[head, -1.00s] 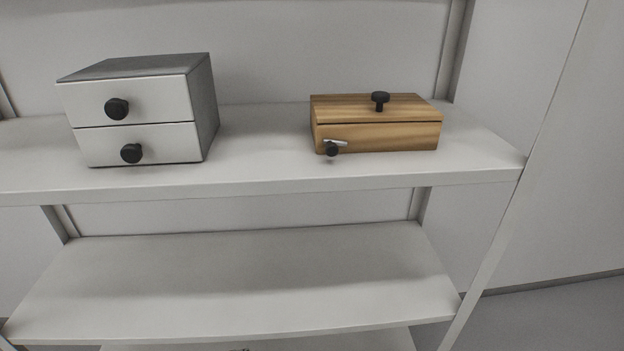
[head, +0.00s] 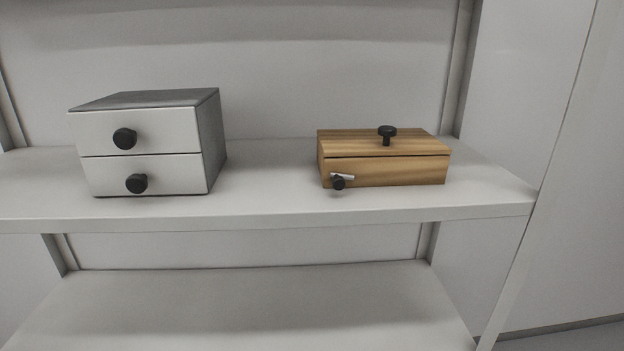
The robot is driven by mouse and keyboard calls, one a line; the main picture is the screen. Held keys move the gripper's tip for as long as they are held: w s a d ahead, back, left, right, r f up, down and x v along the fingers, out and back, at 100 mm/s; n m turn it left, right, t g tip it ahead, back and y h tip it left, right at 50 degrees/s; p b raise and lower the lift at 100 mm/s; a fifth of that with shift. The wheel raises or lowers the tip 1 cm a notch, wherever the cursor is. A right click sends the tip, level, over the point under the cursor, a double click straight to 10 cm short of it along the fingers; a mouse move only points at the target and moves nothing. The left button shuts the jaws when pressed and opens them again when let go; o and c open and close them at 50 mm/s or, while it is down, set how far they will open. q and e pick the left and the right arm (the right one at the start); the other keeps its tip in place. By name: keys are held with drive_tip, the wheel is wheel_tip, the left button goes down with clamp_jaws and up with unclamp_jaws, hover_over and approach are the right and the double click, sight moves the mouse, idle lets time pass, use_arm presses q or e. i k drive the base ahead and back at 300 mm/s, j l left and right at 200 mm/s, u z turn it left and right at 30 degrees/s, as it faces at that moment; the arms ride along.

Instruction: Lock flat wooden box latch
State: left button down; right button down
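The flat wooden box (head: 410,172) sits on the upper shelf, right of centre, with its lid down. A dark seam runs between the lid (head: 350,142) and the body. A black mushroom-shaped knob (head: 387,134) stands on the lid. The latch (head: 343,177) is a small silvery bar with a black knob, low on the front face near its left end. The bar lies close to level, below the lid seam. Neither of my grippers shows in the head view.
A small two-drawer cabinet (head: 140,132) with white fronts, black knobs and a grey top stands on the left of the upper shelf (head: 270,200). Clear shelf lies between it and the box. A lower shelf (head: 250,305) is empty. A shelf post (head: 540,210) rises at the right.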

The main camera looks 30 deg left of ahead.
sight(338, 181)
drive_tip(key=u, duration=0.5)
drive_tip(key=l+u, duration=0.1)
drive_tip(key=u, duration=0.35)
drive_tip(key=l+u, duration=0.1)
drive_tip(key=u, duration=0.4)
drive_tip(key=l+u, duration=0.1)
drive_tip(key=u, duration=0.4)
drive_tip(key=l+u, duration=0.4)
drive_tip(key=k+l+u, duration=0.15)
drive_tip(key=u, duration=0.25)
drive_tip(key=k+l+u, duration=0.2)
drive_tip(key=l+u, duration=0.2)
drive_tip(key=k+l+u, duration=0.25)
drive_tip(key=k+l, duration=0.45)
drive_tip(key=k, duration=0.05)
